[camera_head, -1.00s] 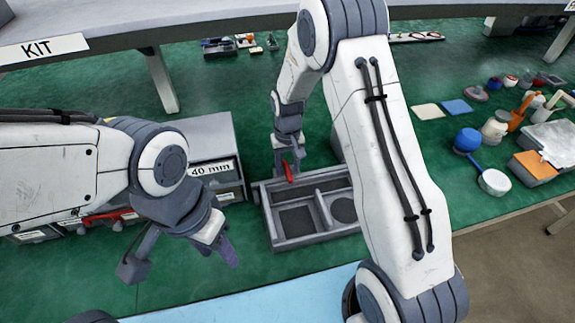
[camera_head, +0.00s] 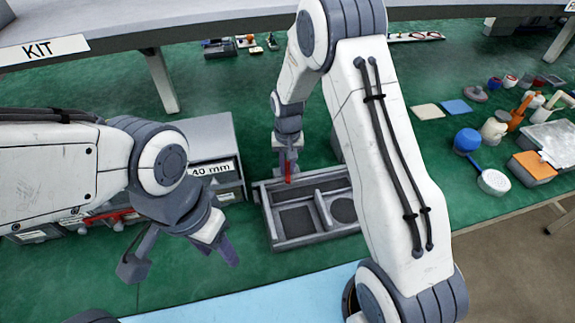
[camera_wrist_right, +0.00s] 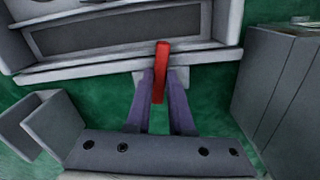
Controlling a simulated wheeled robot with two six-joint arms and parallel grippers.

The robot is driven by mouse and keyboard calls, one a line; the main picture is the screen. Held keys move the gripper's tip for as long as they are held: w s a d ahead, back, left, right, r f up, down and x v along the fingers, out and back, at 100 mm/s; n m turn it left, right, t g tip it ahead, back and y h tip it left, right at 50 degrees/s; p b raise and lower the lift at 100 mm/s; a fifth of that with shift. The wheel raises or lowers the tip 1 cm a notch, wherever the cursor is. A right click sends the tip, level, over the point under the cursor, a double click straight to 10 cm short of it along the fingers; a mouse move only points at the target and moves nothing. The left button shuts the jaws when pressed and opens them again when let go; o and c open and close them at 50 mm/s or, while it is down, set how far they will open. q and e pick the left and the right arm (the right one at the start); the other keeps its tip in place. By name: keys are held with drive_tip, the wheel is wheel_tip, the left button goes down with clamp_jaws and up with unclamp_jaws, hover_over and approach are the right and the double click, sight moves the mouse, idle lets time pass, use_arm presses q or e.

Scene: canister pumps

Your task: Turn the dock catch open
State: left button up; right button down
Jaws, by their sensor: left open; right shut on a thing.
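The dock catch is a red lever (camera_head: 287,172) at the back left edge of the grey dock tray (camera_head: 297,241). In the right wrist view the red lever (camera_wrist_right: 161,72) lies between the two purple fingers of my right gripper (camera_wrist_right: 160,92). That gripper (camera_head: 286,166) is shut on the lever, whose end sticks out beyond the fingertips towards the tray wall (camera_wrist_right: 125,64). The lever's base is hard to make out. My left gripper (camera_head: 180,262) is open and empty, over the green surface to the left of the tray.
A grey cabinet labelled 40 mm (camera_head: 215,165) stands just left of the tray. My right arm hides part of the tray's right side.

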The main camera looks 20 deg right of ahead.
drive_tip(key=m, duration=0.4)
drive_tip(key=shift+m+p, duration=0.3)
drive_tip(key=shift+p, duration=0.05)
drive_tip(key=m, duration=0.3)
drive_tip(key=shift+w+m, duration=0.1)
drive_tip(key=shift+m, duration=0.3)
drive_tip(key=m, duration=0.3)
drive_tip(key=shift+p, duration=0.4)
drive_tip(key=shift+m, duration=2.1)
drive_tip(key=c, duration=0.8)
unclamp_jaws()
drive_tip(key=shift+r, duration=0.1)
